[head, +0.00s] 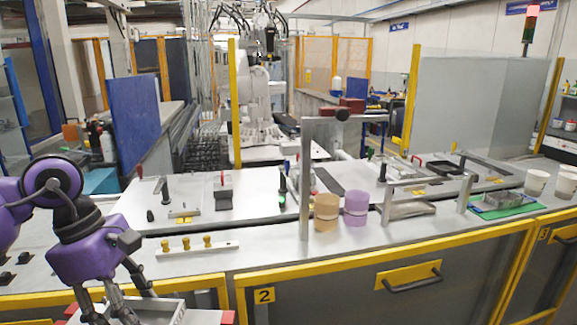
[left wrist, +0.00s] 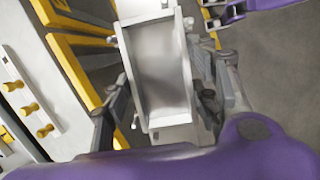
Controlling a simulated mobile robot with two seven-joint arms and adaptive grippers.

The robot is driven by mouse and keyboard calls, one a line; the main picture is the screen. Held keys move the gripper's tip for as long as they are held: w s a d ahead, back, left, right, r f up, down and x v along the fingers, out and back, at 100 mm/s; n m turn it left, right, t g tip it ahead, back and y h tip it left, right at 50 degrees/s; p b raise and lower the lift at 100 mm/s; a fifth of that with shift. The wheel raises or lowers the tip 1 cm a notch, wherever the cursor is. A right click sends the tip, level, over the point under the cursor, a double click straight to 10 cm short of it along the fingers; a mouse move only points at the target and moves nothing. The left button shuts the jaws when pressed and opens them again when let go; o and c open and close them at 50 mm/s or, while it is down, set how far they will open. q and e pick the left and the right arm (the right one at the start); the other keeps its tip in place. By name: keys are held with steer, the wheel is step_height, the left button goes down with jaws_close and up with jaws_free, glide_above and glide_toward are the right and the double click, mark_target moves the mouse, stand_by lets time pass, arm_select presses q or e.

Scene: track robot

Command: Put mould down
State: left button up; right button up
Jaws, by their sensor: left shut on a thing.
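The mould is a grey metal open-topped trough (left wrist: 160,75). Its inside looks empty. In the head view only part of the mould (head: 160,311) shows at the bottom left, cut off by the frame edge. My purple left gripper (head: 122,305) is shut on it, and its fingers lie along both sides of the mould in the left wrist view. The mould is held in front of the bench's yellow-edged front. A purple and dark part at the top of the left wrist view looks like my right gripper (left wrist: 228,14); its jaws are unclear.
A long grey bench (head: 270,258) runs across the head view. On it are a strip with yellow knobs (head: 198,246), a metal upright frame (head: 305,190), orange and purple cups (head: 355,208), and a green mat (head: 505,210). Bare bench top lies between the knob strip and frame.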

arm_select(q)
steer(key=d+m, duration=0.1)
steer(key=m, duration=0.1)
steer(key=s+d+f+m+g+p, duration=0.1)
steer(key=m, duration=0.2)
steer(key=d+f+m, duration=0.1)
steer(key=d+m, duration=0.1)
steer(key=shift+s+f+m+g+y, duration=0.2)
steer(key=shift+m+g+y, duration=0.1)
steer(key=shift+g+y, duration=0.1)
arm_select(e)
steer(key=shift+t, duration=0.3)
steer(key=r, duration=0.1)
steer(key=w+r+p, duration=0.2)
steer(key=shift+a+r, duration=0.2)
steer(key=shift+r, duration=0.15)
steer(key=shift+s, duration=0.1)
steer(key=shift+c, duration=1.1)
arm_select(q)
steer(key=s+d+f+m+g+y, duration=0.1)
steer(key=s+d+f+m+y, duration=0.1)
steer(key=m, duration=0.8)
steer(key=shift+s+d+f+m, duration=0.3)
steer(key=shift+s+d+f, duration=0.55)
steer(key=shift+d, duration=0.3)
arm_select(e)
steer(key=shift+a, duration=0.1)
